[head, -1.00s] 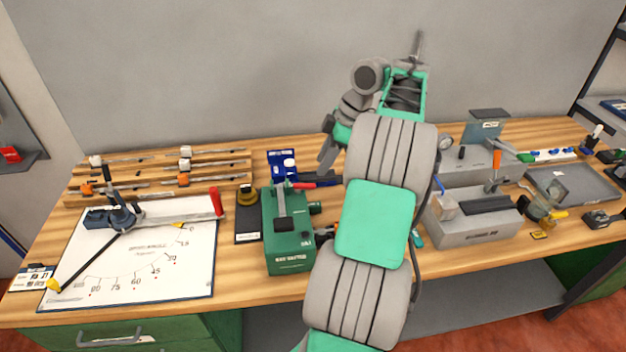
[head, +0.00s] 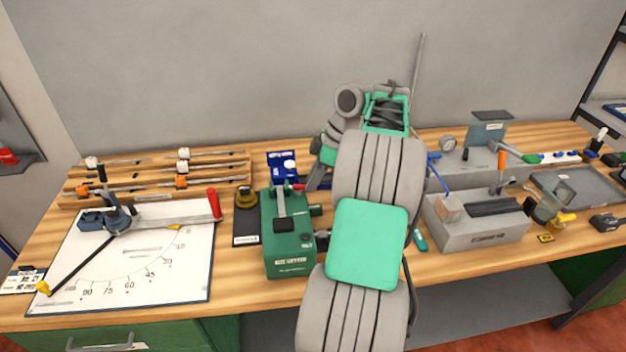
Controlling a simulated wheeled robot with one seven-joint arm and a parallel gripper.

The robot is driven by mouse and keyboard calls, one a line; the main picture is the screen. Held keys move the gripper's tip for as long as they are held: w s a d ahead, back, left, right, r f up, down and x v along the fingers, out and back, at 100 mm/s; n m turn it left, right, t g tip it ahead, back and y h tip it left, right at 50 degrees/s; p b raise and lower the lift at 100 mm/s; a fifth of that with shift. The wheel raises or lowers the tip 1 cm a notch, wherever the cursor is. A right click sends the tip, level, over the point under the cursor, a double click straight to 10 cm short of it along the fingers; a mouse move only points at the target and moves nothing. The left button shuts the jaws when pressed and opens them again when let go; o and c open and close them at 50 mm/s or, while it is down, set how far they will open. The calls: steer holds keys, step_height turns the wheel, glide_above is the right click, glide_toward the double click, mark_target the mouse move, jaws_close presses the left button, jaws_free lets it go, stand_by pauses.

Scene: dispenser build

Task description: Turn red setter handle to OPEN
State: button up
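Another red handle (head: 214,204) stands up at the right end of the grey bar on the white angle board (head: 140,270). My gripper (head: 314,180) points down just right of the small red handle, close to it. Contact and finger opening cannot be made out, as the fingers are small and partly behind my arm. No OPEN mark is legible.
My arm hides the bench right of the green machine. A blue holder (head: 283,165) stands behind the machine, and a dark stand (head: 247,225) to its left. A grey block fixture (head: 475,232) and a grey tray (head: 575,187) are at right. Slotted wooden racks (head: 150,170) lie back left.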

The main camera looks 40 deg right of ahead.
jaws_close()
steer(key=shift+w+d+r+n+p, duration=0.15)
steer(key=shift+r+n+p, duration=0.3)
steer(key=shift+p, duration=0.7)
steer(key=shift+w+f+n+y+p, duration=0.15)
steer(key=shift+f+n+y+p, duration=0.2)
steer(key=shift+n+p, duration=0.15)
steer(key=shift+f+g, duration=0.1)
steer(key=shift+g, duration=0.2)
steer(key=o, duration=0.6)
jaws_free()
